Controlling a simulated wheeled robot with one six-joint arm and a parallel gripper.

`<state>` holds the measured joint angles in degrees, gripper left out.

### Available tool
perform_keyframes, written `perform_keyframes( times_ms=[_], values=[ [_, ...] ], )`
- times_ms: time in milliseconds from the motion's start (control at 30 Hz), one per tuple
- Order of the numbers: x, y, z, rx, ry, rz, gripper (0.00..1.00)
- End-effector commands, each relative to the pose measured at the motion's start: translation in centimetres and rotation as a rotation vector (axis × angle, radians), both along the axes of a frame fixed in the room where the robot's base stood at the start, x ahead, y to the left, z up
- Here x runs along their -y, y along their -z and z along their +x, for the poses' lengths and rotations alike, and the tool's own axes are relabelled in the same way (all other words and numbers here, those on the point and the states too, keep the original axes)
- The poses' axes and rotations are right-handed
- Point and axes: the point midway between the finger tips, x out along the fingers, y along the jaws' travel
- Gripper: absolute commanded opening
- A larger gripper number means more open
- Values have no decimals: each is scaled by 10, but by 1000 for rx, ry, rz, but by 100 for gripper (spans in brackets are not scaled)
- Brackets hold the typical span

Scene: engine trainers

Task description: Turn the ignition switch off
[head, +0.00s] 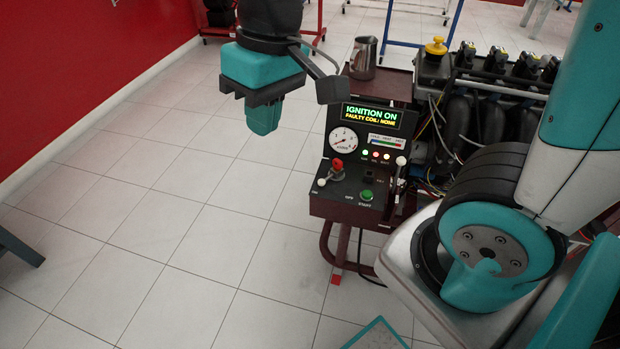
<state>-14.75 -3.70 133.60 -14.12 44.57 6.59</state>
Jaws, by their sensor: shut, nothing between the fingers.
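The ignition switch (336,165) appears to be the small red-topped control at the left of the engine trainer's control panel (348,188). A short pale lever tip shows at its lower left. The panel's display (371,116) reads "IGNITION ON" and "FAULTY COIL: NONE". My gripper (264,128) is teal, with its fingers pointing down and shut on nothing. It hangs in the air to the upper left of the switch in the picture, apart from the panel.
A gauge (343,140), a green start button (367,195) and a white-knobbed lever (400,162) crowd the panel. The engine (485,115) stands to the right, and a metal jug (363,57) behind. The tiled floor (180,220) at left is clear.

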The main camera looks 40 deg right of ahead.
Motion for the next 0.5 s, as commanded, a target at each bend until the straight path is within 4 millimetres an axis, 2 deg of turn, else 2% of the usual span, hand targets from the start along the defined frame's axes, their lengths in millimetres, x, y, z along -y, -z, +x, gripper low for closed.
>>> perform_keyframes(
  times_ms=[33,100,200,300,400,500],
  values=[
    [8,23,35,-22,101,-61,0],
    [23,47,81,-40,263,-150,0],
    [46,87,139,-55,500,-276,0],
    [69,133,186,-59,739,-399,0],
    [91,184,219,-51,976,-515,0],
    [109,233,238,-32,1191,-617,0]
  ],
)
